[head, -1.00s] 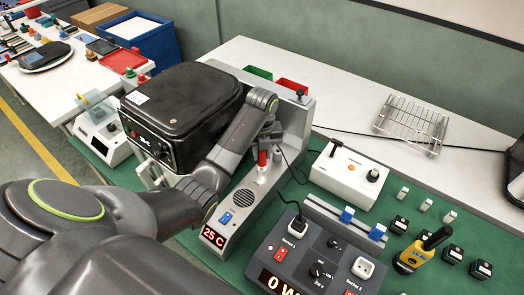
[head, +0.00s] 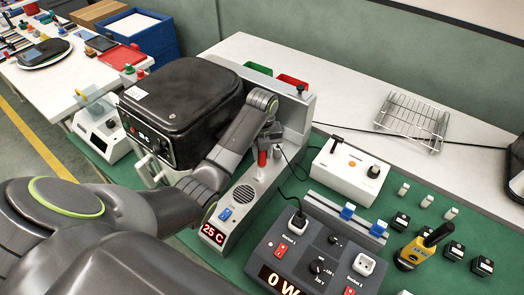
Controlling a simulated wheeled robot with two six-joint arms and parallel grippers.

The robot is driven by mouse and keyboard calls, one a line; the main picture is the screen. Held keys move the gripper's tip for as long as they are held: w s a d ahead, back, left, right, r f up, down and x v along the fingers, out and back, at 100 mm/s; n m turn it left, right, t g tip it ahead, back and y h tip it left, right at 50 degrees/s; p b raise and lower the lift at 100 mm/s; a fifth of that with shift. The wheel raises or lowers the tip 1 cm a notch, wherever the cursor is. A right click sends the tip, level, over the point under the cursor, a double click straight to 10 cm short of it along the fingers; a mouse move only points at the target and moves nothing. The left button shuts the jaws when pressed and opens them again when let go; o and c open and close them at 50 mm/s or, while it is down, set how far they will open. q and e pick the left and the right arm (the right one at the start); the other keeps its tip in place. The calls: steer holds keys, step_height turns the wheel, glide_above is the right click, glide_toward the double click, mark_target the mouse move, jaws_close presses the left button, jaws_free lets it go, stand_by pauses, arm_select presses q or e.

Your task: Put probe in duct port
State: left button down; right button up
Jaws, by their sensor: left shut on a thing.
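The duct unit (head: 238,221) is a long grey housing with a round speaker-like grille, a blue switch and a red "25 C" display at its near end. My left gripper (head: 267,139) is over the middle of the unit, shut on the probe (head: 262,158), whose red handle points down with a dark cable running off to the right. The probe's lower end is at the top of the unit, where the port lies. The port is mostly hidden, and I cannot tell how deep the probe is. My right gripper is not in view.
A black fryer-like box (head: 183,108) stands left of my gripper. A grey power panel (head: 318,258) showing "0 W" and a white control box (head: 347,170) stand to the right. A wire rack (head: 411,121) lies on the white table behind. Green mat is free between them.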

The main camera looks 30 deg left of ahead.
arm_select(q)
steer(key=shift+f, duration=0.15)
steer(key=c, duration=1.1)
jaws_free()
steer(key=shift+r+p, duration=1.35)
steer(key=shift+r, duration=1.7)
steer(key=shift+r, duration=0.1)
